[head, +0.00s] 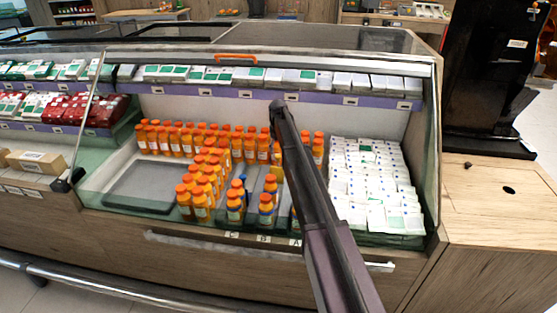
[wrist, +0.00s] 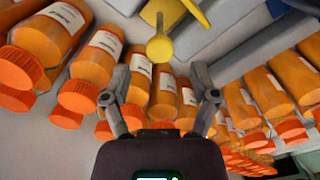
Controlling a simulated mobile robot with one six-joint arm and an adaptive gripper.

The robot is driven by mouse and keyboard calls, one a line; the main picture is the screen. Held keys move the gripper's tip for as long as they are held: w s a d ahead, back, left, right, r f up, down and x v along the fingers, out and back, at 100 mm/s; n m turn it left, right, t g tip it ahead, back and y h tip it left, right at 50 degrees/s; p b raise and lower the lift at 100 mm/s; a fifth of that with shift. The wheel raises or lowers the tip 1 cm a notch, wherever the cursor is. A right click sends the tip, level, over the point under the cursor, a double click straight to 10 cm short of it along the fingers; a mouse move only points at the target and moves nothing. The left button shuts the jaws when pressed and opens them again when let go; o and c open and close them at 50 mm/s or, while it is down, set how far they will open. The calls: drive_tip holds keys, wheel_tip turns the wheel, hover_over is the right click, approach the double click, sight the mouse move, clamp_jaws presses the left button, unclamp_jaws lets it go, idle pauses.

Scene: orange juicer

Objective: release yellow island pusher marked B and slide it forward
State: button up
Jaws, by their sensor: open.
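The yellow pusher (wrist: 160,48) shows in the wrist view as a round knob on a stem, with a yellow plate behind it at the top edge. My gripper (wrist: 160,72) is open, one finger on each side of the knob's line. The knob lies a little beyond the fingertips and appears apart from both. In the head view my dark arm reaches into the display case and hides the gripper. Label B (head: 263,239) sits on the case's front edge between labels C (head: 232,235) and A (head: 295,242).
Rows of orange bottles (head: 201,200) stand in the case, and orange bottles (wrist: 103,55) flank my gripper closely on both sides. White packs (head: 375,185) fill the right part. An empty tray (head: 145,188) lies at left. A glass pane and shelf (head: 270,90) bound the case.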

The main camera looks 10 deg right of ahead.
sight(278, 156)
drive_tip(key=shift+f+b, duration=1.45)
drive_tip(key=shift+f, duration=0.35)
drive_tip(key=shift+s, duration=0.1)
clamp_jaws()
